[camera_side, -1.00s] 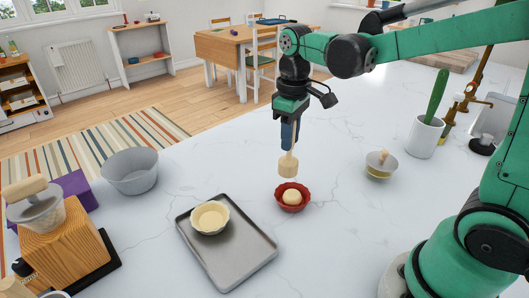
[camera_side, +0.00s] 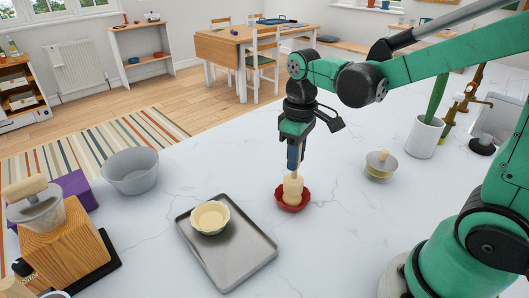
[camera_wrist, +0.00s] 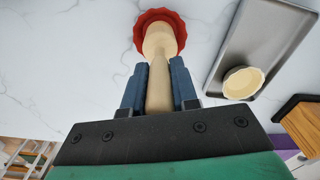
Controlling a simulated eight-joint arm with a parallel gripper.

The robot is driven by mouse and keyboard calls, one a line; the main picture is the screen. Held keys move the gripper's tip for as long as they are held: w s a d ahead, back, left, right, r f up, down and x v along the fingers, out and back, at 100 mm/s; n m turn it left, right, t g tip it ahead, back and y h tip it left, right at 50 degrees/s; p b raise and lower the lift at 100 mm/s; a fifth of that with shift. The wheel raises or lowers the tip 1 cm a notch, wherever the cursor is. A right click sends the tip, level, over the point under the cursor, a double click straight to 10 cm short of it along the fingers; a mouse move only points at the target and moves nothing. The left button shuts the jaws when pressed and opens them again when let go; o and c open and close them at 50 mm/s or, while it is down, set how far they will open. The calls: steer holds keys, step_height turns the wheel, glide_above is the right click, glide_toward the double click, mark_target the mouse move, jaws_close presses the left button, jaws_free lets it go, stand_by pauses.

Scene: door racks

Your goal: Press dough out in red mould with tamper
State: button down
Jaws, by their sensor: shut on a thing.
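The red mould (camera_side: 291,203) is a small fluted dish on the white counter, right of the metal tray. It also shows at the top of the wrist view (camera_wrist: 142,22). My gripper (camera_side: 295,160) is above it, shut on the handle of a pale wooden tamper (camera_side: 293,187). The tamper (camera_wrist: 160,50) stands roughly upright between the blue fingers (camera_wrist: 160,88) in the wrist view. Its wide end is down in the red mould. The dough in the mould is hidden under and behind the tamper, so I cannot tell its shape.
A grey tray (camera_side: 240,255) holds a fluted mould lined with pale dough (camera_side: 210,217).

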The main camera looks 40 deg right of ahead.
steer(key=shift+f, duration=0.1)
steer(key=shift+f, duration=0.9)
stand_by(1.8)
steer(key=shift+r, duration=0.85)
steer(key=shift+f, duration=0.1)
steer(key=shift+f, duration=1.05)
stand_by(0.8)
steer(key=shift+r, duration=1.15)
